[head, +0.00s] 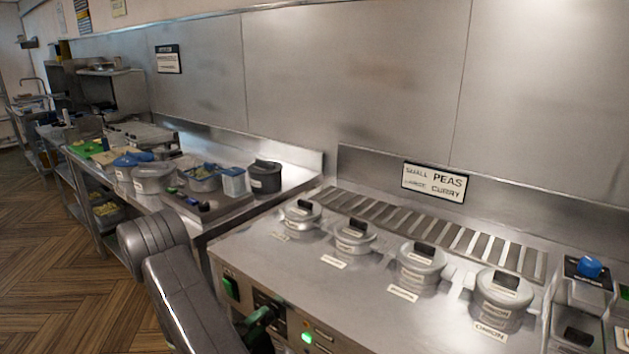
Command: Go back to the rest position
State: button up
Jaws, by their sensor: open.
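My grey arm (185,290) rises from the bottom edge in the head view, in front of the range's left front corner. Its bent joint (152,236) stands at about counter height. I cannot make out my gripper or its fingers in this view. A dark part with green on it (264,318) shows beside the arm at the front panel; I cannot tell what it belongs to.
The steel range (250,250) carries a row of several lidded pots (419,262) with labels. A green switch (231,288) and a lit green lamp (307,337) are on its front. A crowded counter (225,218) runs back left. The wooden floor (50,270) at left is clear.

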jog(key=m+b, duration=0.2)
jog(key=m, duration=0.2)
jog(key=shift+f+b, duration=0.15)
jog(key=shift+b, duration=0.25)
jog(key=shift+m, duration=0.5)
